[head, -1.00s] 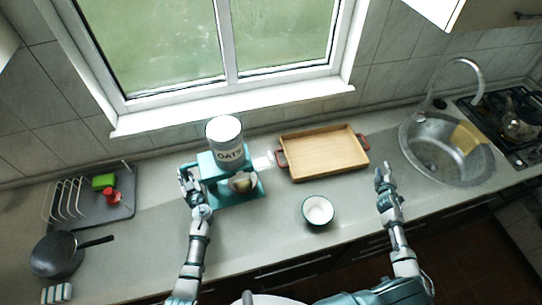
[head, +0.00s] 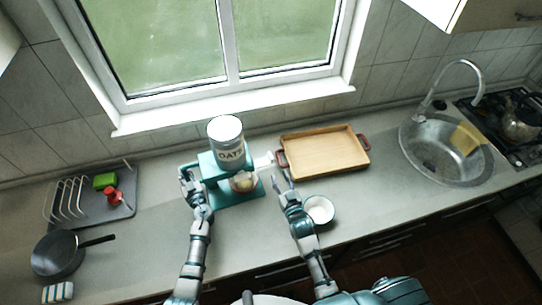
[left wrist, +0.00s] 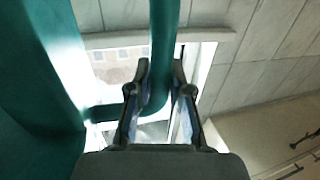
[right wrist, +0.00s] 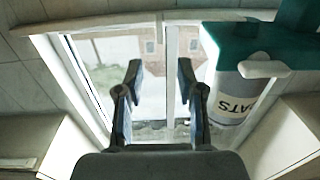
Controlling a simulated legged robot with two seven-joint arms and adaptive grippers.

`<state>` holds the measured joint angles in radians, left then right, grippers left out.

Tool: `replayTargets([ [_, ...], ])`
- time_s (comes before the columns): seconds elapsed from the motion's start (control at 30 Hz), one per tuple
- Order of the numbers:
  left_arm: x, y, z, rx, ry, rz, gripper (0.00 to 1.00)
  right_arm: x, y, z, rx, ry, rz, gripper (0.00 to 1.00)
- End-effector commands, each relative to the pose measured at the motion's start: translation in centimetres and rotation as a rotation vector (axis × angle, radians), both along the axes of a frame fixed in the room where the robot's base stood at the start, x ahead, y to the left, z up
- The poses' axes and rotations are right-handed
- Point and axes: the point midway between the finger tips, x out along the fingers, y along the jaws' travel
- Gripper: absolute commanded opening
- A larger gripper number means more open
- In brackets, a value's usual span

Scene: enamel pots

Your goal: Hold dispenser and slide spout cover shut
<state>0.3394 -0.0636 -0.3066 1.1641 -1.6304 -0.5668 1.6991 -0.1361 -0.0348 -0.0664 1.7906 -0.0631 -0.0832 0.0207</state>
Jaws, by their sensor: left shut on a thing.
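The dispenser is a teal stand (head: 208,165) holding a clear canister (head: 226,143) labelled OATS. My left gripper (head: 187,178) is shut on a teal bar at the dispenser's left side. In the left wrist view this bar (left wrist: 164,50) runs between the fingers (left wrist: 160,100). A white tab (head: 264,160), apparently the spout cover's handle, sticks out on the dispenser's right. It also shows in the right wrist view (right wrist: 263,67). My right gripper (head: 281,182) is close to the tab, just right of and in front of it. Its fingers (right wrist: 160,85) are apart and empty.
A white bowl (head: 320,208) stands beside my right wrist. A wooden tray (head: 325,152) with red handles lies behind it, and a sink (head: 443,155) is further right. A dish rack (head: 70,200) and a black pan (head: 57,256) are at the left.

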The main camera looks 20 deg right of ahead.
Motion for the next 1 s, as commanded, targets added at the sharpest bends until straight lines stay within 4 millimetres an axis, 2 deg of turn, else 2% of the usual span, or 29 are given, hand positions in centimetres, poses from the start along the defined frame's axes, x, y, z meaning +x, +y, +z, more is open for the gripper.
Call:
replayTargets([
  [0.3, 0.0, 0.1, -0.1, -0.001, 0.002, 0.001, 0.00, 6.5, 0.3, 0.2, -0.001, -0.001, 0.000, 0.38],
  [0.5, 0.0, 0.0, -0.1, -0.001, 0.002, 0.000, 0.00, 9.7, 0.5, 0.1, -0.001, 0.000, 0.000, 0.38],
  [0.7, -0.1, 0.0, -0.1, -0.001, 0.002, -0.001, 0.00, 11.0, 0.6, 0.1, -0.001, 0.000, 0.000, 0.38],
  [0.93, -0.1, 0.0, -0.1, -0.001, 0.002, -0.001, 0.00, 11.1, 0.5, 0.1, -0.001, 0.000, 0.000, 0.38],
  [0.97, -0.1, 0.0, -0.1, -0.001, 0.002, -0.001, 0.00, 11.0, 0.5, 0.1, -0.001, 0.000, 0.000, 0.35],
  [1.0, -0.1, 0.0, -0.1, -0.001, 0.002, -0.001, 0.00, 11.0, 0.5, 0.1, -0.001, 0.000, 0.000, 0.25],
])
